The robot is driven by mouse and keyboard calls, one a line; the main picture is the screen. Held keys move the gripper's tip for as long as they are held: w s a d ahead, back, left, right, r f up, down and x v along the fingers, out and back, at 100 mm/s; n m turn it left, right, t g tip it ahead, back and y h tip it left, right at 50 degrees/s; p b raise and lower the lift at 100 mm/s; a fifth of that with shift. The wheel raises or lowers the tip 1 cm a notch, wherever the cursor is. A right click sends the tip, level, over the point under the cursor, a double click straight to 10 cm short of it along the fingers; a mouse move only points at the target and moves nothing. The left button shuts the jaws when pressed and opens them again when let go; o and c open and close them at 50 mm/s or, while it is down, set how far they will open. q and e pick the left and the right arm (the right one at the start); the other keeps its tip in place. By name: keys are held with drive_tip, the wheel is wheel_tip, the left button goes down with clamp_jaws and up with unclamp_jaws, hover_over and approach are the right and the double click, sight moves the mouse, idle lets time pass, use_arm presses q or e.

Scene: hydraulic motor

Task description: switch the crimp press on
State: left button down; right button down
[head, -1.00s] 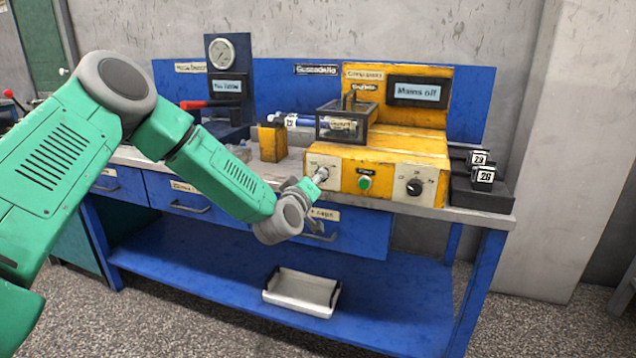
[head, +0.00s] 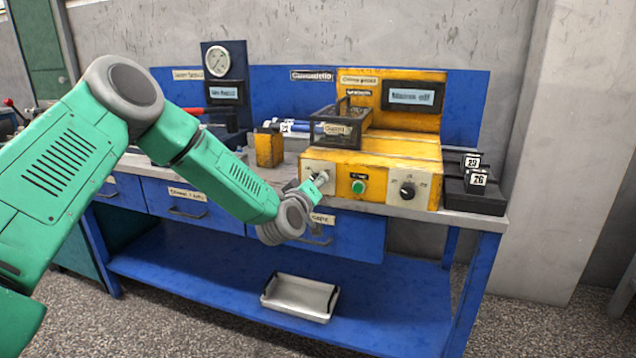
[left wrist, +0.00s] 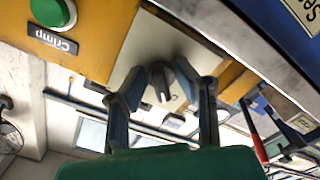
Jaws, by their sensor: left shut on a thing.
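The yellow crimp press (head: 395,155) stands on the right part of the bench. Its screen (head: 412,96) reads "Mains off". On its front are a dark rotary switch on a pale plate at the left, a green button (head: 358,187) in the middle and a black dial (head: 407,190) at the right. My left gripper (head: 320,178) is at the left switch and shut on it. In the left wrist view the grey switch knob (left wrist: 160,80) sits between the two fingers of my left gripper (left wrist: 165,92). My right gripper is not in view.
Black blocks with number tags (head: 478,180) stand right of the press. A yellow block (head: 269,148) and a gauge stand (head: 218,62) are to its left. Drawer handles (head: 315,238) lie just below my gripper. A white tray (head: 300,297) rests on the lower shelf.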

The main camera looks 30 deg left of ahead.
use_arm(q)
drive_tip(key=m+p, duration=0.2)
drive_tip(key=r+m+p, duration=0.1)
drive_tip(key=shift+w+a+m, duration=0.1)
drive_tip(key=shift+a+m, duration=0.15)
drive_tip(key=shift+m, duration=0.05)
drive_tip(key=m+p, duration=0.2)
drive_tip(key=m, duration=0.3)
drive_tip(key=shift+m+p, duration=0.3)
drive_tip(key=shift+p, duration=0.05)
drive_tip(key=m+p, duration=0.1)
drive_tip(key=m, duration=0.3)
drive_tip(key=shift+f+m+p, duration=0.1)
drive_tip(key=shift+m+p, duration=0.25)
drive_tip(key=shift+m, duration=1.75)
drive_tip(key=c, duration=1.6)
unclamp_jaws()
drive_tip(key=shift+f, duration=0.1)
drive_tip(key=shift+d, duration=0.1)
drive_tip(key=shift+f, duration=0.1)
